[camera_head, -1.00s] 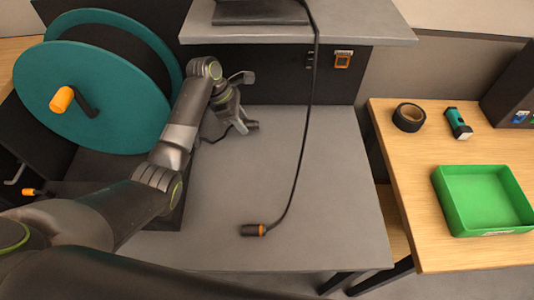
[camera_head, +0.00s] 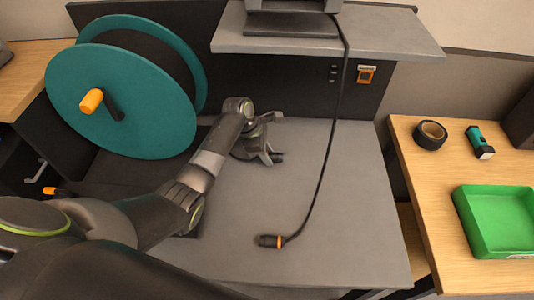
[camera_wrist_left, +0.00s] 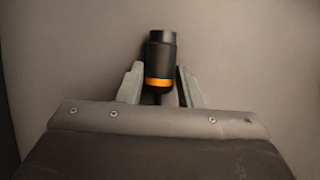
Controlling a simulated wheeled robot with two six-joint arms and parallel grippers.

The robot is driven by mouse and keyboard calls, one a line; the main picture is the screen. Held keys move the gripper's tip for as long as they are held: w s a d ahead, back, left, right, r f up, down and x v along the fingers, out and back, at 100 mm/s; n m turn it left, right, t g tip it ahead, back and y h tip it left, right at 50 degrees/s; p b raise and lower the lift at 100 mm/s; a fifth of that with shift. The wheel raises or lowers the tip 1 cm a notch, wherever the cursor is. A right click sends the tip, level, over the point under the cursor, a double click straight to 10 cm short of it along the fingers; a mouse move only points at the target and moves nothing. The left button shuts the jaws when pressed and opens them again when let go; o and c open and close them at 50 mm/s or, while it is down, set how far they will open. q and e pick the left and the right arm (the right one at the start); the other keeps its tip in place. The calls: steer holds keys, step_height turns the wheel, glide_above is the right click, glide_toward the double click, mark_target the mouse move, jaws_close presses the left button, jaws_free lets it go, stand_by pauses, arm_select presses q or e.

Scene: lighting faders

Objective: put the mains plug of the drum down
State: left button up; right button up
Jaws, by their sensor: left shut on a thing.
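My left gripper (camera_head: 270,157) is over the back part of the grey table (camera_head: 330,225). In the left wrist view its two fingers (camera_wrist_left: 160,88) are shut on a black plug (camera_wrist_left: 161,55) with an orange band, the mains plug. The plug points away from the wrist, over a plain grey surface. I cannot tell whether it touches the table. In the head view it shows only as a small dark end (camera_head: 278,158) at the fingers. The teal cable drum (camera_head: 125,110) with an orange crank handle stands to the left. My right gripper is not in view.
Another black connector (camera_head: 267,241) with an orange ring lies near the table's front, its cable (camera_head: 330,150) running up to the raised shelf (camera_head: 390,35). At the right, a wooden table (camera_head: 430,180) bears tape (camera_head: 430,134) and a green tray (camera_head: 470,235). The grey table's middle is clear.

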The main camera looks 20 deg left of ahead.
arm_select(q)
steer(key=shift+f, duration=0.15)
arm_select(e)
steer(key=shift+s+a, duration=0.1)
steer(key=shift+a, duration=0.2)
arm_select(q)
steer(key=o, duration=1)
steer(key=shift+f, duration=0.15)
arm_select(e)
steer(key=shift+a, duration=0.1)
arm_select(q)
steer(key=shift+a+r+p, duration=0.1)
steer(key=shift+r+p, duration=0.25)
steer(key=shift+r, duration=0.1)
steer(key=p+v, duration=1.1)
steer(key=p, duration=0.4)
steer(key=shift+r, duration=0.2)
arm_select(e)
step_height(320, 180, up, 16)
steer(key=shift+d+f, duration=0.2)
arm_select(q)
steer(key=shift+s+a, duration=0.1)
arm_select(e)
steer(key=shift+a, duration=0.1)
